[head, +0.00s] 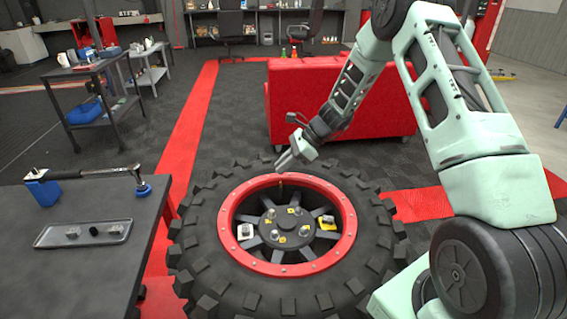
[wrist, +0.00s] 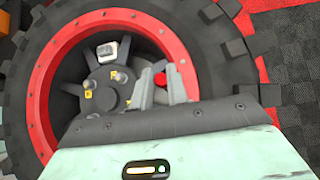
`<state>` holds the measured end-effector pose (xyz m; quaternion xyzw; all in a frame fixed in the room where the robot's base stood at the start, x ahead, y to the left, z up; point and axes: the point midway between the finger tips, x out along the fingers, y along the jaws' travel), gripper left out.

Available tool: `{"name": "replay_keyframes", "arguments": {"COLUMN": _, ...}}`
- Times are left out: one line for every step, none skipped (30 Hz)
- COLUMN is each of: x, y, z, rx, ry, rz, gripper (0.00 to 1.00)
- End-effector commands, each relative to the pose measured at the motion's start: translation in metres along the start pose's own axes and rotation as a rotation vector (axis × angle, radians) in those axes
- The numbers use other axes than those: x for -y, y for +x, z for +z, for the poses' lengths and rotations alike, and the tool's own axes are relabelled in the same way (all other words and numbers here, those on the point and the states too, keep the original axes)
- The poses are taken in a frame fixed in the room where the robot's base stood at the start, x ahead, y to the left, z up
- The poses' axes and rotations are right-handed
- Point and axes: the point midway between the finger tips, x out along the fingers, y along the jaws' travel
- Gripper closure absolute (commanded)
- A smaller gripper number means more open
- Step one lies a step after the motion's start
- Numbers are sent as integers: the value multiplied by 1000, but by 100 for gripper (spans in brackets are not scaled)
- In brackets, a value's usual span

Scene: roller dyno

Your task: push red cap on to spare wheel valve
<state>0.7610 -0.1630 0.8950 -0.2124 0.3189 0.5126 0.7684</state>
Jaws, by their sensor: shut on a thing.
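The spare wheel lies flat on the floor, with a black knobbly tyre (head: 205,255) and a red rim ring (head: 228,217). A thin brownish stem, apparently the valve (head: 281,190), stands at the far inner side of the rim. My gripper (head: 283,166) is above that far side, pointing down. In the wrist view my gripper (wrist: 161,73) is shut on the small red cap (wrist: 160,80), which shows between its two fingers, over the wheel's inside near the red ring. The valve cannot be made out there, and whether cap and valve touch cannot be told.
A dark table (head: 110,280) at left holds a grey tray (head: 62,241) with several small pieces and a long-handled tool (head: 95,172) between blue supports. A red cabinet (head: 340,110) stands behind the wheel. A black trolley (head: 75,75) is at back left.

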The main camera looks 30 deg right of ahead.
Motion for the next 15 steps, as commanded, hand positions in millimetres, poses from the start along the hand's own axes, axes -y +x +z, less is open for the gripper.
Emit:
{"name": "replay_keyframes", "arguments": {"x": 0, "y": 4, "z": -4, "rx": 0, "ry": 0, "rz": 0, "gripper": 100}}
{"name": "replay_keyframes", "arguments": {"x": 0, "y": 5, "z": -5, "rx": 0, "ry": 0, "rz": 0, "gripper": 100}}
{"name": "replay_keyframes", "arguments": {"x": 0, "y": 7, "z": -7, "rx": 0, "ry": 0, "rz": 0, "gripper": 100}}
{"name": "replay_keyframes", "arguments": {"x": 0, "y": 8, "z": -8, "rx": 0, "ry": 0, "rz": 0, "gripper": 100}}
{"name": "replay_keyframes", "arguments": {"x": 0, "y": 9, "z": -9, "rx": 0, "ry": 0, "rz": 0, "gripper": 100}}
{"name": "replay_keyframes", "arguments": {"x": 0, "y": 11, "z": -11, "rx": 0, "ry": 0, "rz": 0, "gripper": 100}}
{"name": "replay_keyframes", "arguments": {"x": 0, "y": 12, "z": -12, "rx": 0, "ry": 0, "rz": 0, "gripper": 100}}
{"name": "replay_keyframes", "arguments": {"x": 0, "y": 13, "z": -13, "rx": 0, "ry": 0, "rz": 0, "gripper": 100}}
{"name": "replay_keyframes", "arguments": {"x": 0, "y": 15, "z": -15, "rx": 0, "ry": 0, "rz": 0, "gripper": 100}}
{"name": "replay_keyframes", "arguments": {"x": 0, "y": 16, "z": -16, "rx": 0, "ry": 0, "rz": 0, "gripper": 100}}
{"name": "replay_keyframes", "arguments": {"x": 0, "y": 17, "z": -17, "rx": 0, "ry": 0, "rz": 0, "gripper": 100}}
{"name": "replay_keyframes", "arguments": {"x": 0, "y": 19, "z": -18, "rx": 0, "ry": -1, "rz": 0, "gripper": 100}}
{"name": "replay_keyframes", "arguments": {"x": 0, "y": 20, "z": -20, "rx": 0, "ry": -1, "rz": 0, "gripper": 100}}
{"name": "replay_keyframes", "arguments": {"x": 0, "y": 21, "z": -20, "rx": 0, "ry": -1, "rz": 0, "gripper": 100}}
{"name": "replay_keyframes", "arguments": {"x": 0, "y": 22, "z": -21, "rx": 0, "ry": -1, "rz": 0, "gripper": 100}}
